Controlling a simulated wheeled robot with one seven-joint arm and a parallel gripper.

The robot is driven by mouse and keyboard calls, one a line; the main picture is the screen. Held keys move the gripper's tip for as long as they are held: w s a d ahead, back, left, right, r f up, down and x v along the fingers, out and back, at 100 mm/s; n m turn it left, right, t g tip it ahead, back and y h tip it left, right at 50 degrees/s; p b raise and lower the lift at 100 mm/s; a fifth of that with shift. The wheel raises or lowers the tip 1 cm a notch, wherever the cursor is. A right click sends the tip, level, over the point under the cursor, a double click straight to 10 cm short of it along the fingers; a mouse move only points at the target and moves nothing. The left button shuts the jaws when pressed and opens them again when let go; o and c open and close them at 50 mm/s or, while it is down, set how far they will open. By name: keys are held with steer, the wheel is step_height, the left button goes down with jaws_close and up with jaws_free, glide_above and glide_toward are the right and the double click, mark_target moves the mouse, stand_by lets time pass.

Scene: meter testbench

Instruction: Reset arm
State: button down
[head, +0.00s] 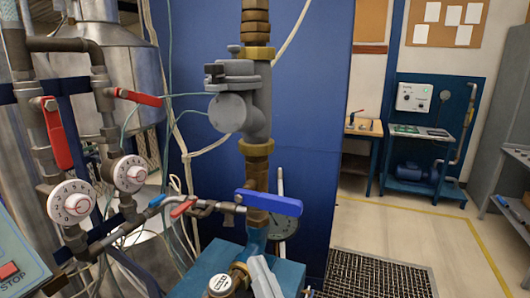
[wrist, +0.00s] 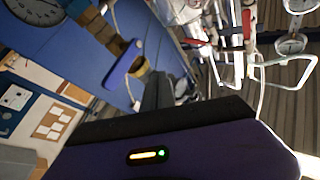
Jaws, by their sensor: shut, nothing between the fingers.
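My gripper (wrist: 158,80) shows in the wrist view as dark fingers above a dark body with a small lit indicator. The fingers are together and hold nothing. The blue-handled valve (head: 268,203) sits on the vertical brass and grey pipe (head: 256,160) in the head view. Its blue handle (wrist: 122,66) also shows in the wrist view, left of my fingertips and apart from them in the picture. A pale grey piece (head: 263,277) stands at the bottom of the head view; I cannot tell whether it is part of my arm.
Red-handled valves (head: 57,134) and two white dials (head: 71,202) are on the left pipes. A blue panel (head: 310,110) stands behind the pipe. A floor grate (head: 375,275) lies at lower right. Open floor (head: 415,225) reaches a far bench (head: 425,140).

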steer(key=s+d+f+g+h, duration=0.2)
steer(key=s+d+f, duration=0.4)
steer(key=s, duration=0.5)
steer(key=s+d+f+g+h, duration=0.1)
steer(key=s+d+f+h, duration=0.3)
steer(key=s, duration=0.7)
steer(key=s+d+f+g+h, duration=0.2)
steer(key=s+d+f+h, duration=0.1)
steer(key=s+d+f, duration=0.6)
steer(key=shift+s+d+m+g, duration=0.35)
steer(key=shift+s+d, duration=0.5)
steer(key=shift+s, duration=0.35)
